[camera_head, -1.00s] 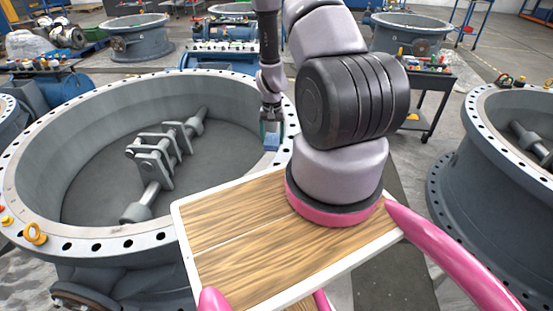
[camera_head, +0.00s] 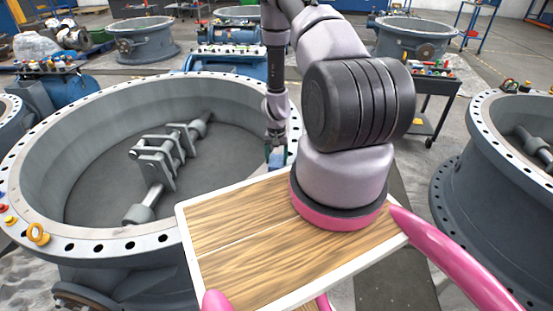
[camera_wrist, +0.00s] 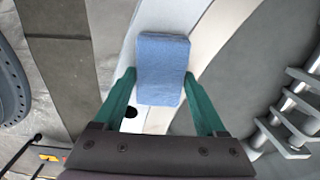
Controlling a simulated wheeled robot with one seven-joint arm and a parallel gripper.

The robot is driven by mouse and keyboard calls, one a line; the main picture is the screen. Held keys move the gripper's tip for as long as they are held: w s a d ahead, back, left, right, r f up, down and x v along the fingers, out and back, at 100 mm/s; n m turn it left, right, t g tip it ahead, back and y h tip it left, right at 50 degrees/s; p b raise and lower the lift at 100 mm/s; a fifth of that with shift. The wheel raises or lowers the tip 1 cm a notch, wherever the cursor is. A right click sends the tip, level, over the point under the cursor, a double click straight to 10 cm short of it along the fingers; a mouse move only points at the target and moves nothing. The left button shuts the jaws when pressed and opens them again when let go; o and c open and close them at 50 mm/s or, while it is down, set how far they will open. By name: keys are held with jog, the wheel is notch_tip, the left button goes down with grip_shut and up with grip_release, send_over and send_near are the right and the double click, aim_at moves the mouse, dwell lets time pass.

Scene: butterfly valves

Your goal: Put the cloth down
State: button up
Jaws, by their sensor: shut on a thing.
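The cloth is a small folded blue block (camera_wrist: 162,68). It sits between the two green fingers of my gripper (camera_wrist: 162,92) in the wrist view, and the fingers are shut on its sides. In the head view the cloth (camera_head: 277,160) shows as a blue patch at the low end of my arm, at the right part of the large valve's flange (camera_head: 120,244). My gripper (camera_head: 276,150) points down there. I cannot tell whether the cloth touches the flange.
The valve's open bore (camera_head: 95,190) holds a grey hinge linkage (camera_head: 165,160). An orange ring (camera_head: 38,233) lies on the flange at the left. A second valve (camera_head: 485,170) stands at the right. A black cart (camera_head: 430,100) with small items stands behind.

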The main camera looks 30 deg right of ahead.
jog(key=o, duration=1.4)
notch_tip(320, 180, up, 12)
jog(key=shift+r, duration=0.15)
notch_tip(320, 180, up, 8)
jog(key=t, duration=0.1)
send_over(276, 159)
jog(key=w+a, duration=0.2)
jog(key=s+a+r+n+t+y, duration=0.1)
jog(key=a+r, duration=0.2)
jog(key=r, duration=0.8)
jog(key=s+a+r+t+y, duration=0.1)
jog(key=a+r+t, duration=0.15)
jog(key=r, duration=0.95)
jog(key=s+a+r+t, duration=0.1)
jog(key=s+a+r, duration=0.2)
jog(key=s+r, duration=0.6)
jog(key=s+a+r+n+t, duration=0.1)
jog(key=s+a+r, duration=0.2)
jog(key=s+r, duration=0.6)
jog(key=shift+s+n+t, duration=0.3)
jog(key=shift+s+t, duration=0.05)
jog(key=shift+s, duration=0.9)
